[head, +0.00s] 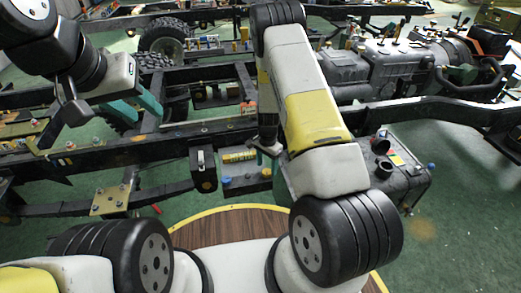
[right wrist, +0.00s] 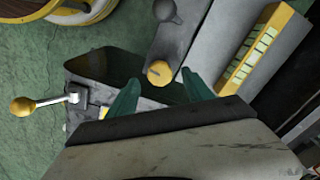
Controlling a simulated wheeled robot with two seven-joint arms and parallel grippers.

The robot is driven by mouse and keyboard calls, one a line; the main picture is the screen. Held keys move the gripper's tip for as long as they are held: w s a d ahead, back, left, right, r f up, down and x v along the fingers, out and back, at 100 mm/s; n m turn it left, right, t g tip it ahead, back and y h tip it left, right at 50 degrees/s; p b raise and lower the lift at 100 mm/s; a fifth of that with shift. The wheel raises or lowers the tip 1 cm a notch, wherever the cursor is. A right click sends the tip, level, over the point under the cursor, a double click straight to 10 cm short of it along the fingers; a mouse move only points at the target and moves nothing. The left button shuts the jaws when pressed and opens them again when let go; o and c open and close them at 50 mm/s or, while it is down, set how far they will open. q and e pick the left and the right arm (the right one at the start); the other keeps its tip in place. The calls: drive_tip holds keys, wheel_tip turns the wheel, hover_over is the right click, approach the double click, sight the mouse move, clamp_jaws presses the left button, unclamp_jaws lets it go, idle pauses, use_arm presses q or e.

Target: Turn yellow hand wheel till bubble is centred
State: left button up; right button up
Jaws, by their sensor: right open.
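A round yellow knob (right wrist: 158,72) with a dark slot shows in the right wrist view, on a grey block; it looks like the hand wheel. My right gripper (right wrist: 160,78) is open, its two teal fingers either side of the knob in the picture; I cannot tell whether they touch it. In the head view the right gripper is largely hidden behind my arm, and I cannot make out the knob. A yellow strip with pale cells (right wrist: 250,47) lies right of the knob; I see no clear bubble. My left gripper (head: 146,115) is open and empty, over the chassis frame.
A lever with a yellow ball (right wrist: 22,106) sticks out left of the knob. Long black rails (head: 100,152) cross the head view. A dark box with round caps (head: 395,170) stands to the right. Green floor (head: 460,220) is clear at the lower right.

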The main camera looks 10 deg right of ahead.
drive_tip(key=shift+r, duration=2.6)
drive_tip(key=shift+w+r, duration=0.1)
drive_tip(key=shift+r, duration=0.3)
wheel_tip(320, 180, up, 15)
drive_tip(key=n+t+y, duration=0.1)
drive_tip(key=n, duration=0.1)
hover_over(266, 171)
drive_tip(key=s+a, duration=0.1)
drive_tip(key=s+r+n+t+y, duration=0.15)
drive_tip(key=s+r, duration=0.35)
drive_tip(key=r, duration=0.7)
drive_tip(key=s+r+n+t, duration=0.2)
drive_tip(key=s+r+n, duration=0.1)
drive_tip(key=s+r, duration=0.4)
drive_tip(key=s+r+n+t, duration=0.1)
drive_tip(key=s+r+n, duration=0.3)
drive_tip(key=s, duration=0.9)
wheel_tip(266, 171, up, 3)
drive_tip(key=shift+d+t, duration=0.25)
drive_tip(key=shift+t, duration=0.1)
drive_tip(key=shift+c, duration=0.5)
